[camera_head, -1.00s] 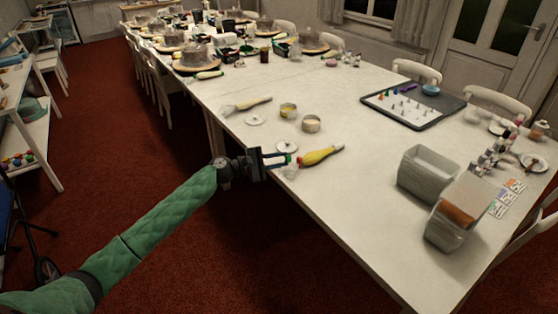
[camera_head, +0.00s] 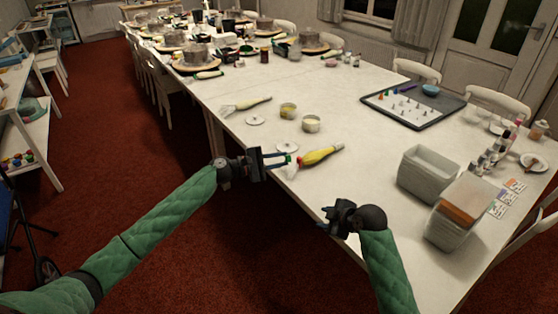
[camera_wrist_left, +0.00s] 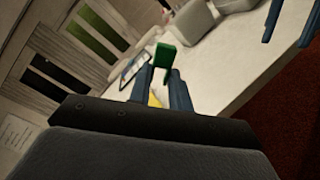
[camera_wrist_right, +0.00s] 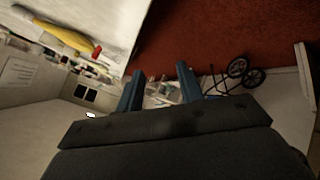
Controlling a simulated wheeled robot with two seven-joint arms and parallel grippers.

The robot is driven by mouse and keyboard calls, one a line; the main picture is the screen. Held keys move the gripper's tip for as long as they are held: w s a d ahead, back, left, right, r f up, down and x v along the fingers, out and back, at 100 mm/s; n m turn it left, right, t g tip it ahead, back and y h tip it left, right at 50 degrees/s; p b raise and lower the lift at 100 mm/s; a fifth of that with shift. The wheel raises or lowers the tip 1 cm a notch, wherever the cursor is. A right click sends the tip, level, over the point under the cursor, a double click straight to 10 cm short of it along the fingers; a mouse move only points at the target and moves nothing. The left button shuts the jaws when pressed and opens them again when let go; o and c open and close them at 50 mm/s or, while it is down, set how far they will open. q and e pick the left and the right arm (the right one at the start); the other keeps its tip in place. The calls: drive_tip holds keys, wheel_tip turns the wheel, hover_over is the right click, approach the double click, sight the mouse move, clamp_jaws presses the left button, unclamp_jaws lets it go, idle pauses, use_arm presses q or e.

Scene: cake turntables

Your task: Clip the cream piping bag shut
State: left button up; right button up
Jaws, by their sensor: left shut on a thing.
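A pale cream piping bag (camera_head: 246,104) lies on the long white table. A yellow piping bag (camera_head: 320,156) lies nearer, with a small red piece at its left end; it also shows in the right wrist view (camera_wrist_right: 60,35). My left gripper (camera_head: 287,160) is shut on a green clip (camera_wrist_left: 163,57), held just left of the yellow bag near the table's edge. Whether the clip touches that bag I cannot tell. My right gripper (camera_head: 323,217) is open and empty, by the front table edge, below the yellow bag.
Two small round tubs (camera_head: 311,123) and white discs (camera_head: 287,148) lie near the bags. Grey bins (camera_head: 428,172) stand at the right. A dark tray (camera_head: 412,105) lies behind. Cakes on turntables (camera_head: 195,58) crowd the far end.

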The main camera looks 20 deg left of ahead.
sight(290, 159)
drive_tip(key=w+a+r+n+y, duration=0.1)
drive_tip(key=w+a+r+n, duration=0.25)
drive_tip(key=r, duration=0.55)
drive_tip(key=w+a+r+n+y, duration=0.2)
drive_tip(key=a+r+n, duration=0.25)
drive_tip(key=r, duration=0.45)
drive_tip(key=shift+d+f+x, duration=0.1)
drive_tip(key=shift+f+x, duration=0.05)
drive_tip(key=shift+x, duration=1.8)
drive_tip(key=shift+d+f+x, duration=0.15)
drive_tip(key=shift+x, duration=1.85)
drive_tip(key=c, duration=0.7)
use_arm(q)
drive_tip(key=o, duration=0.8)
drive_tip(key=shift+o, duration=0.2)
drive_tip(key=shift+a, duration=0.1)
drive_tip(key=v, duration=0.7)
drive_tip(key=shift+s+a, duration=0.25)
drive_tip(key=shift+a, duration=0.1)
